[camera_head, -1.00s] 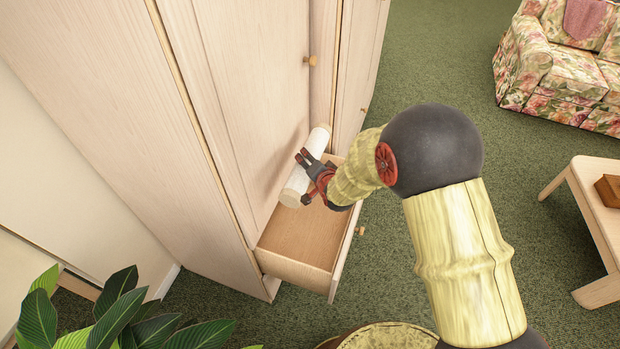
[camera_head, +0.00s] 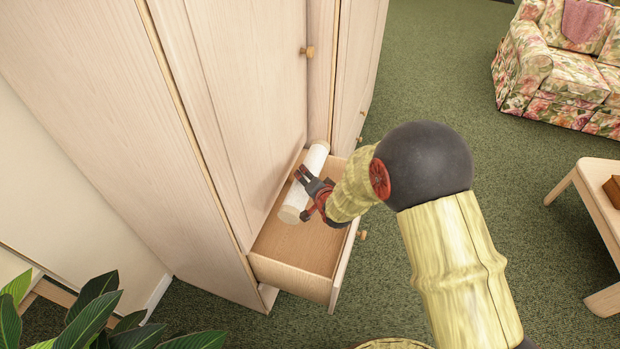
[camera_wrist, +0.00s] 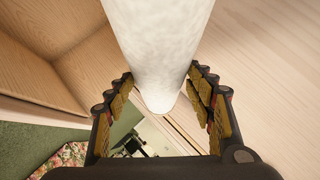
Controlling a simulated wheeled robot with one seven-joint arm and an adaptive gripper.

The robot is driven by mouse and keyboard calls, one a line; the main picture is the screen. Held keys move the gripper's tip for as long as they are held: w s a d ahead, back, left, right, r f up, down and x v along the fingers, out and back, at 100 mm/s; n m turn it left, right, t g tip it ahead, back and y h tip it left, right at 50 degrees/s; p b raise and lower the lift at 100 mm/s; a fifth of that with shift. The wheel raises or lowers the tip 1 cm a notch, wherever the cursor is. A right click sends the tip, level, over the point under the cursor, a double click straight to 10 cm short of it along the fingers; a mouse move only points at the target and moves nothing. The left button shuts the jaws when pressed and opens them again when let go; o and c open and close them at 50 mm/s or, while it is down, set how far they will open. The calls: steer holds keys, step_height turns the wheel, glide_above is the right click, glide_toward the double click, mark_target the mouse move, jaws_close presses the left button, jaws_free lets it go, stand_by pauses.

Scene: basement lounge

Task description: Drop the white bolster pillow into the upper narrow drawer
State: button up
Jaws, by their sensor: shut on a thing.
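The white bolster pillow (camera_head: 305,180) is a long white cylinder at the open drawer (camera_head: 300,246) of the pale wood wardrobe. My gripper (camera_head: 308,191) is shut on it around its middle. The pillow lies along the drawer's length, over its inner side near the wardrobe front. I cannot tell whether it touches the drawer floor. In the wrist view the pillow (camera_wrist: 160,45) passes between both fingers, and part of the drawer's wooden inside (camera_wrist: 35,65) shows at the left. The part of the drawer behind the pillow and my gripper is hidden.
The wardrobe door (camera_head: 245,100) with its round knob (camera_head: 307,51) rises right beside the drawer. A leafy plant (camera_head: 95,310) is at the lower left. A wooden table (camera_head: 590,205) and a floral sofa (camera_head: 560,85) stand at the right. Green carpet between is clear.

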steer(key=shift+f+b, duration=0.9)
steer(key=shift+f, duration=1.05)
steer(key=o, duration=1.5)
steer(key=shift+c, duration=0.2)
steer(key=v, duration=1.2)
